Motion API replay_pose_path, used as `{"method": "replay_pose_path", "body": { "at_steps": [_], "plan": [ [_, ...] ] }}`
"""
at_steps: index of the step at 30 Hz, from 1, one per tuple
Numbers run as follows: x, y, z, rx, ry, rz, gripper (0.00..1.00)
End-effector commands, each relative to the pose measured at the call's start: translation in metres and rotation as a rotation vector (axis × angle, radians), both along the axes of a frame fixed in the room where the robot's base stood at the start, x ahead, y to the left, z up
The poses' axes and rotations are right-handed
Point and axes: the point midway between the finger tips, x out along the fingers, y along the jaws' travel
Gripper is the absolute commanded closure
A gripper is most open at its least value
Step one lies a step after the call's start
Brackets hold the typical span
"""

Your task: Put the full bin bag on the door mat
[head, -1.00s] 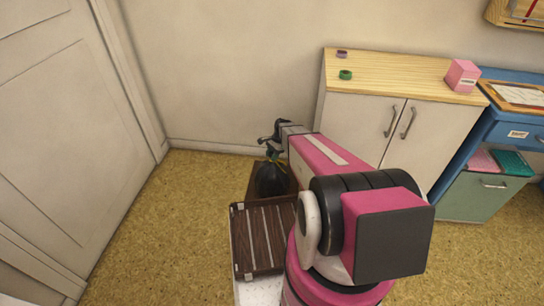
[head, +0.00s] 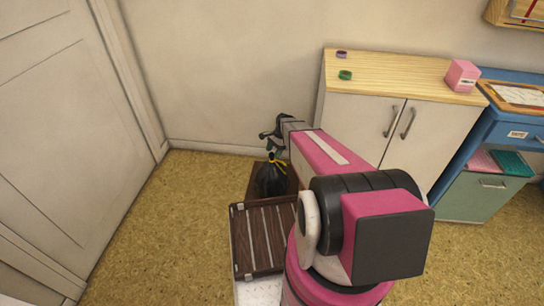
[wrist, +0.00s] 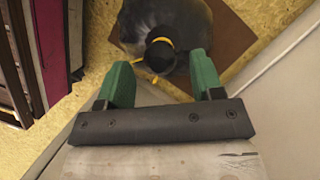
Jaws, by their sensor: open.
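The full bin bag (head: 271,180) is black with a yellow tie. It stands upright on the brown door mat (head: 252,178), on the floor near the wall. In the wrist view the bag (wrist: 190,22) shows from above, with its dark neck and yellow tie, and the mat's brown corner (wrist: 236,38) shows beyond it. My gripper (head: 270,146) is above the bag's neck in the head view. My arm hides part of the mat in the head view.
A dark slatted wooden surface (head: 264,238) lies in front of the mat. A white cabinet (head: 362,125) stands to the right, with a blue desk (head: 510,125) beyond. A door (head: 60,130) is at the left. Speckled yellow floor between door and mat is clear.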

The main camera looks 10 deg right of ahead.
Motion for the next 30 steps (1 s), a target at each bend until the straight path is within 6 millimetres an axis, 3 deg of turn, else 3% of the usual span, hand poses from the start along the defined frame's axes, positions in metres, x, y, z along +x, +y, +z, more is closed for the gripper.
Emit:
{"method": "replay_pose_path", "body": {
  "at_steps": [9, 16, 19, 23, 30],
  "plan": [
    [0.011, -0.022, 0.06, 0.0, -0.002, -0.001, 0.39],
    [0.015, -0.029, 0.081, 0.0, 0.0, 0.001, 0.39],
    [0.006, -0.028, 0.089, -0.006, -0.013, 0.028, 0.39],
    [-0.034, -0.02, 0.111, -0.035, -0.083, 0.179, 0.39],
    [-0.139, -0.007, 0.17, -0.137, -0.264, 0.679, 0.39]
  ]
}}
